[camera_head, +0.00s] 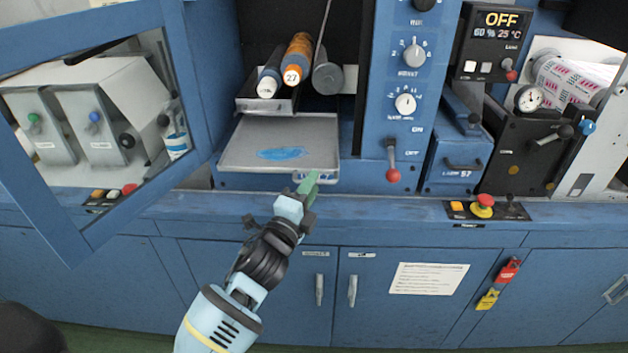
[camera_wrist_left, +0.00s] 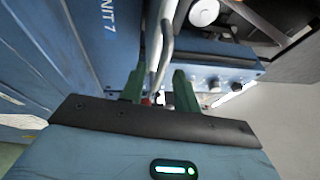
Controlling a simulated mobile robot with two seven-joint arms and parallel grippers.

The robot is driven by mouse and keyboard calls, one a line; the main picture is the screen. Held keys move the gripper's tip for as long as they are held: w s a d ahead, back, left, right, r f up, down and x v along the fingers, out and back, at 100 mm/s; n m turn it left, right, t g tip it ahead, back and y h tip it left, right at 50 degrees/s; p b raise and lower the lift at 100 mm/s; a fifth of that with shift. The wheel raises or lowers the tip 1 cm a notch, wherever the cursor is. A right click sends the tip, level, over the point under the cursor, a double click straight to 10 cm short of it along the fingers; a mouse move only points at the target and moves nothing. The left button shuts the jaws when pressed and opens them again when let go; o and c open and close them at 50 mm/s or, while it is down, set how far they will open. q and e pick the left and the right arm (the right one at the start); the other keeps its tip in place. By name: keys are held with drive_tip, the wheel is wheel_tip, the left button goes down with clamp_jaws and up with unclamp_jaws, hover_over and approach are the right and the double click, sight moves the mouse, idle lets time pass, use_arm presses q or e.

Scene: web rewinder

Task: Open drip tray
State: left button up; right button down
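The drip tray (camera_head: 240,150) is a shallow grey tray with a blue puddle in it, below the rollers in the blue machine. My right gripper is not in view.
An open blue-framed door (camera_head: 62,215) stands at the left. Blue cabinet doors (camera_head: 400,315) are below.

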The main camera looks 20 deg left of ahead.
use_arm(q)
drive_tip(key=shift+x, duration=1.1)
clamp_jaws()
